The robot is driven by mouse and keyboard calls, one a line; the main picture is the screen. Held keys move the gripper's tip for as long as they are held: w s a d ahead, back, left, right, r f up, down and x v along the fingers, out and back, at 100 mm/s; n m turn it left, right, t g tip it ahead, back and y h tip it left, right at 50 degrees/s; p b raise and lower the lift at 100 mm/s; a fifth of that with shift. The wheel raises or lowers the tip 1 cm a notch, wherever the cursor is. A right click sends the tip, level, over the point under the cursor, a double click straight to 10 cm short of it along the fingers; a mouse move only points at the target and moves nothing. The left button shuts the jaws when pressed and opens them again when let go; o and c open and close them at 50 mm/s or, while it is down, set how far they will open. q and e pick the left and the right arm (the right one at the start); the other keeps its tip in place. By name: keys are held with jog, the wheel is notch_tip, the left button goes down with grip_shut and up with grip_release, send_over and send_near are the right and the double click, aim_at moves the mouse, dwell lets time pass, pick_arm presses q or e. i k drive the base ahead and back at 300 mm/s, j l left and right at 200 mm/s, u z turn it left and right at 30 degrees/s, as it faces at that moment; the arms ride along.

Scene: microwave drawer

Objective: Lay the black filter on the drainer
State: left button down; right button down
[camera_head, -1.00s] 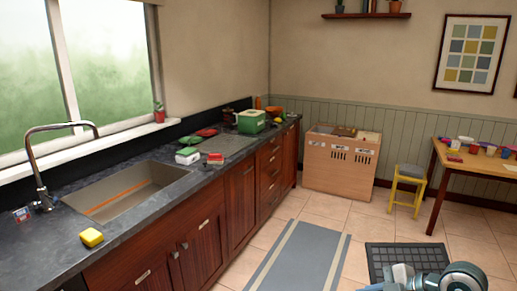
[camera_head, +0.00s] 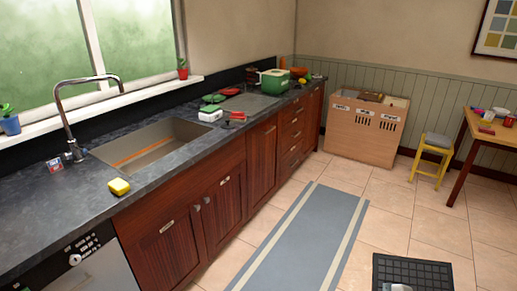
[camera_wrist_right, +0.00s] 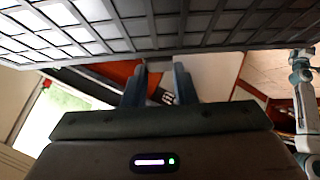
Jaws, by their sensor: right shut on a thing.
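The black filter (camera_head: 410,272) is a dark square grid at the lower right of the head view, well out from the counter. In the right wrist view the filter (camera_wrist_right: 150,30) spans the top. My right gripper (camera_wrist_right: 160,68) is shut on its near edge; the exact contact is partly hidden. A flat grey panel (camera_head: 250,104) on the counter beyond the sink looks like the drainer; it lies far ahead and left of the filter. My left gripper is not in view.
The sink (camera_head: 155,145), yellow sponge (camera_head: 119,186), white-and-green box (camera_head: 210,113), red item (camera_head: 238,116) and green bread bin (camera_head: 274,82) are on the counter. A grey floor mat (camera_head: 305,240) runs alongside. A wooden crate (camera_head: 366,126) and yellow stool (camera_head: 436,149) stand behind.

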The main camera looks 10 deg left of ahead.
aim_at(250, 102)
jog(key=i+l+z, duration=0.1)
jog(key=i+z, duration=0.45)
jog(key=i, duration=3.35)
jog(key=i+l+u, duration=0.1)
jog(key=i+u, duration=0.35)
jog(key=i+l+u, duration=0.3)
jog(key=i+u, duration=0.25)
jog(key=u, duration=1.8)
